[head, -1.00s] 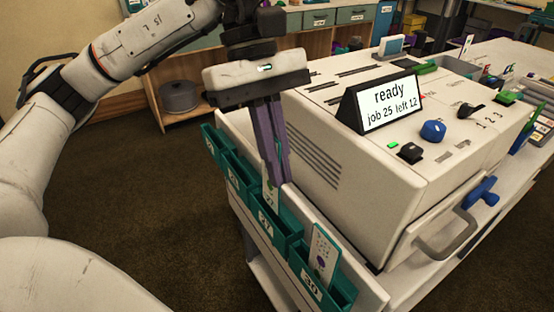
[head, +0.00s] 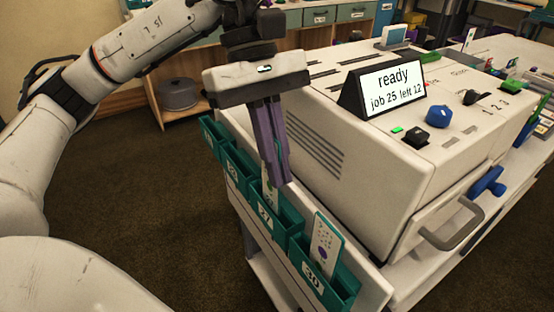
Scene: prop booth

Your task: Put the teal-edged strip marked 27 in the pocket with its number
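My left gripper (head: 275,184) points down over the row of teal pockets on the side of the white machine. Its purple fingers are close together on the upper part of a narrow pale strip with a teal edge (head: 269,197). The strip stands upright, its lower end hidden behind the front wall of the teal pocket labelled 27 (head: 285,231). The number on the strip is too small and covered to read surely. My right gripper is not in view.
A nearer pocket labelled 30 (head: 341,294) holds another teal-edged strip (head: 323,242). Farther pockets (head: 210,130) continue the row. The white machine (head: 372,190) with a "ready / job 25 left 12" display (head: 391,87) stands close right of the gripper. Open carpet lies left.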

